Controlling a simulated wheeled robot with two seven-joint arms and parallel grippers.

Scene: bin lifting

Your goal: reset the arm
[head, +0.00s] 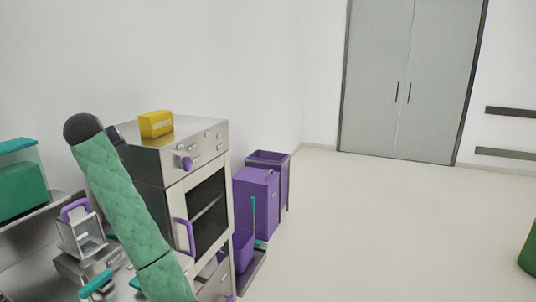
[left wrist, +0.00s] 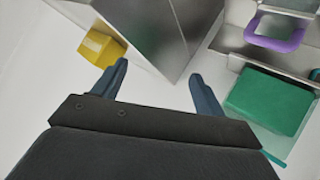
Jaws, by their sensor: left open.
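My left arm (head: 122,205), covered in green quilting, rises at the left of the head view with a dark joint at its top. Its gripper does not show there. In the left wrist view my left gripper (left wrist: 159,70) is open, its two blue-grey fingers apart with nothing between them. Past the fingers are the steel and dark sides of the oven (left wrist: 148,28) and a yellow box (left wrist: 101,48). My right gripper is in neither view.
The oven (head: 216,152) stands by the left wall with the yellow box (head: 156,124) on top. A counter holds a grater (head: 80,232) and a green container (head: 20,185). Purple bins (head: 258,205) stand beyond the oven. A green thing (head: 529,250) is cut off at right. The middle floor is clear.

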